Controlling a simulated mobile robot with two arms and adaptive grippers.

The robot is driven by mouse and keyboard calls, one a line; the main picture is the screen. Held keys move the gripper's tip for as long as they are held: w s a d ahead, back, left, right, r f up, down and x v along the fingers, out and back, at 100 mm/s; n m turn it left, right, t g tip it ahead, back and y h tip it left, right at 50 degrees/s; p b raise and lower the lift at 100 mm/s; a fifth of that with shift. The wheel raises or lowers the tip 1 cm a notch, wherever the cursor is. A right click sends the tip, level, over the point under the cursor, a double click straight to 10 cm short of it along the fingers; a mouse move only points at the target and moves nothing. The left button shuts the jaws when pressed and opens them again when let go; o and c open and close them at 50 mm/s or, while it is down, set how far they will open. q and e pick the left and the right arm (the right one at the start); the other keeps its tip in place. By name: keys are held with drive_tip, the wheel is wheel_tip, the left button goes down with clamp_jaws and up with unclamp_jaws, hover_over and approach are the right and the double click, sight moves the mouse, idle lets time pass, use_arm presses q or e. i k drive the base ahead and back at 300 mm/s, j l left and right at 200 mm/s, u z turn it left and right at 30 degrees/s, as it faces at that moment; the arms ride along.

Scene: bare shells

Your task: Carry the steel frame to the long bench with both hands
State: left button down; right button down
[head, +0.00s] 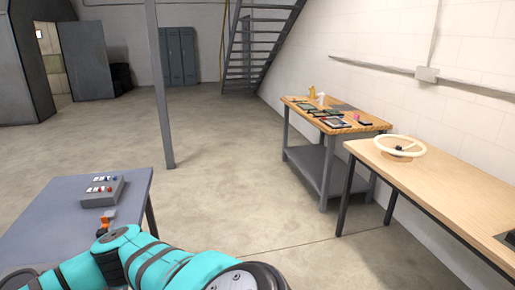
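No steel frame shows in the head view. A long light-wood bench (425,183) with dark legs runs along the right wall toward the lower right; it looks like the long bench. A cream steering-wheel-like ring (414,153) lies flat on its far end. A teal arm of mine crosses the bottom left of the view. Neither gripper is in view, so I cannot see whether they hold anything.
A grey table (50,222) at the left bears a button box (102,190) and a small orange item. A wooden workbench (365,128) with several small items stands beyond the long bench. A grey post (160,105) rises mid-left. The central floor is clear.

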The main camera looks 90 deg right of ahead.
sight(459, 194)
drive_tip(key=z, duration=4.75)
drive_tip(key=i+j+z, duration=0.55)
drive_tip(key=j, duration=0.15)
drive_tip(key=i+j, duration=0.25)
drive_tip(key=j, duration=0.2)
drive_tip(key=i+j, duration=0.3)
drive_tip(key=j, duration=0.15)
drive_tip(key=i+j, duration=0.25)
drive_tip(key=j, duration=0.15)
drive_tip(key=i+j, duration=0.3)
drive_tip(key=j, duration=0.15)
drive_tip(key=i+j, duration=0.25)
drive_tip(key=j, duration=0.2)
drive_tip(key=i+j, duration=0.25)
drive_tip(key=j, duration=0.2)
drive_tip(key=i+j, duration=0.3)
drive_tip(key=j, duration=0.15)
